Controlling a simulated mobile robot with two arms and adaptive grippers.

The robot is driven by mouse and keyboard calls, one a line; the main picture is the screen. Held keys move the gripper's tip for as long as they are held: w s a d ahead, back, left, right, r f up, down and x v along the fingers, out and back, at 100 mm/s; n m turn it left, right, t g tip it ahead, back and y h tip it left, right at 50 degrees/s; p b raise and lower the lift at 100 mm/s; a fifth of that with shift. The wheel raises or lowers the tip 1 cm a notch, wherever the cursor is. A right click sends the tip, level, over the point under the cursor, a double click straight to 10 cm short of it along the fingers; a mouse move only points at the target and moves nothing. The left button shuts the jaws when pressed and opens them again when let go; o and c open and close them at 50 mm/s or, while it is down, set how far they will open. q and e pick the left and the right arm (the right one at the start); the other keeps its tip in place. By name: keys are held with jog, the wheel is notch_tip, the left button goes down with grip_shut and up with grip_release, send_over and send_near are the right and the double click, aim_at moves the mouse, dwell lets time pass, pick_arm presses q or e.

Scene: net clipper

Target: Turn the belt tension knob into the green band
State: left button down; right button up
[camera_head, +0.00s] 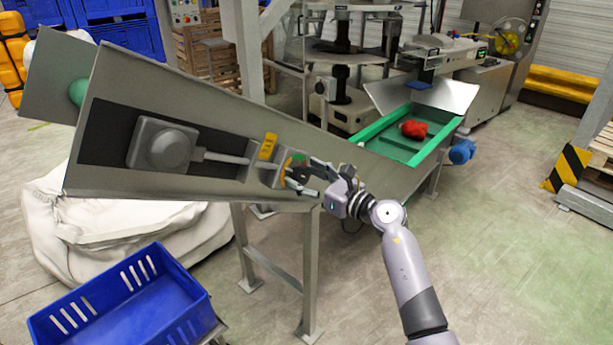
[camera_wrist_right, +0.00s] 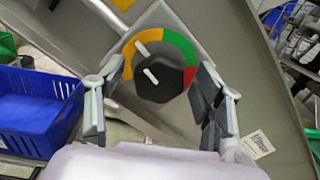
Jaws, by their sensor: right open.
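The belt tension knob (camera_wrist_right: 158,75) is black with a white pointer mark, in the middle of the right wrist view. Around it runs a scale with a yellow-orange band (camera_wrist_right: 128,62), a green band (camera_wrist_right: 174,44) and a red band (camera_wrist_right: 190,75). The white mark points up-left, toward the yellow-orange part. In the head view my right gripper (camera_head: 312,180) is at the machine's side panel and partly hides the knob. In the wrist view its fingers (camera_wrist_right: 158,108) are spread on either side of the knob, with visible gaps. My left gripper is out of view.
The sloped grey conveyor housing (camera_head: 225,100) carries a motor box (camera_head: 165,143) and a yellow tag (camera_head: 267,146). A blue crate (camera_head: 125,305) stands at the lower left. A green-edged tray (camera_head: 385,150) holds a red item (camera_head: 413,129).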

jog(key=c, duration=1.1)
jog(key=shift+c, duration=0.2)
jog(key=m+p, duration=0.2)
jog(key=p, duration=0.1)
jog(key=shift+d+r+m, duration=0.1)
jog(key=shift+r+m, duration=0.05)
jog(key=shift+m, duration=0.15)
jog(key=m+p, duration=0.3)
jog(key=m, duration=0.1)
jog(key=shift+w+p, duration=0.1)
jog(key=shift+p, duration=0.3)
jog(key=m+p, duration=0.3)
jog(key=m, duration=0.1)
jog(key=shift+d+m, duration=0.1)
jog(key=shift+m, duration=0.3)
jog(key=shift+w+f+m+g+p, duration=0.15)
jog(key=shift+m+p, duration=0.35)
jog(key=shift+m, duration=0.6)
jog(key=shift+s+f+m+g+p, duration=0.15)
jog(key=shift+m+p, duration=0.35)
jog(key=shift+m, duration=0.6)
jog(key=shift+w+f, duration=0.1)
